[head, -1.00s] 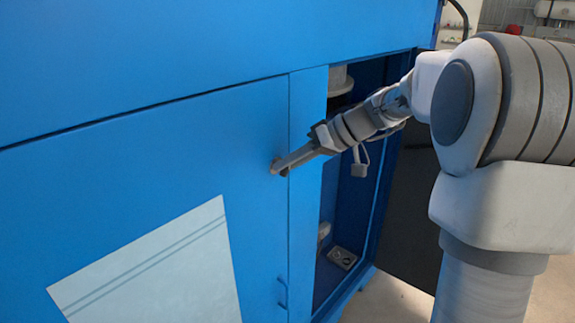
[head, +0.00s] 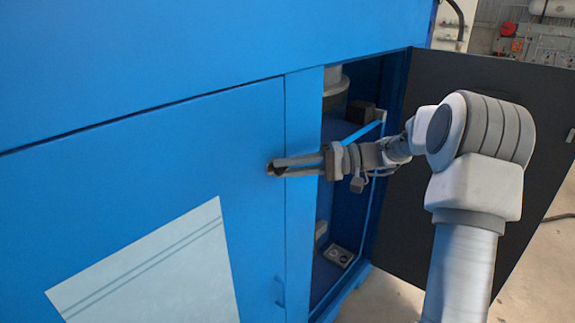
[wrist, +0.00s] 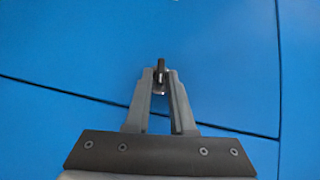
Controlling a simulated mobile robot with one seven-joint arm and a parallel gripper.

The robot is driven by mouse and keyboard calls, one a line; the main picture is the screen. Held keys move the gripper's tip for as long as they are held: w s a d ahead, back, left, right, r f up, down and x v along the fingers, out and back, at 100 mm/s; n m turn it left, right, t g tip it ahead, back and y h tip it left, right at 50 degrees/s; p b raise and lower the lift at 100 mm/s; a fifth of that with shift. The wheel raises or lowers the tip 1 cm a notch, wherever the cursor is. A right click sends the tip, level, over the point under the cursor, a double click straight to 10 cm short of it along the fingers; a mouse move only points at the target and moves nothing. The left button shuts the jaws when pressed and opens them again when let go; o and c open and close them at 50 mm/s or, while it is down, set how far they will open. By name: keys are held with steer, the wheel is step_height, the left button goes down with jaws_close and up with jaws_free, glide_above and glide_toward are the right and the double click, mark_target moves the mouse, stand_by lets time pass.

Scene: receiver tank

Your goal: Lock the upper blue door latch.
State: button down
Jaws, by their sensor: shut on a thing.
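The upper latch is a small dark piece on the blue door (head: 120,160), near its right edge; the fingers mostly hide it in the head view. In the wrist view the latch (wrist: 160,72) shows as a small dark upright bar with a light lower part, between the fingertips. My gripper (head: 272,168) reaches in from the right, nearly level, with its fingertips at the door face. In the wrist view my gripper (wrist: 161,76) has its fingertips close on both sides of the latch, shut on it.
Right of the door is an open cabinet bay with a white cylinder (head: 334,80) and a small box on its floor (head: 340,256). A dark open door panel (head: 470,85) stands behind my arm. A small handle (head: 281,290) sits low on the blue door.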

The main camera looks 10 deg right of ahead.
steer(key=shift+f+m+y, duration=0.1)
steer(key=shift+m+y, duration=0.5)
steer(key=c, duration=0.9)
jaws_free()
steer(key=shift+c, duration=0.2)
steer(key=shift+d, duration=0.1)
steer(key=s+d, duration=0.2)
steer(key=d, duration=1.5)
steer(key=shift+s+f+b, duration=0.15)
steer(key=shift+s+b, duration=0.15)
steer(key=shift+b, duration=0.05)
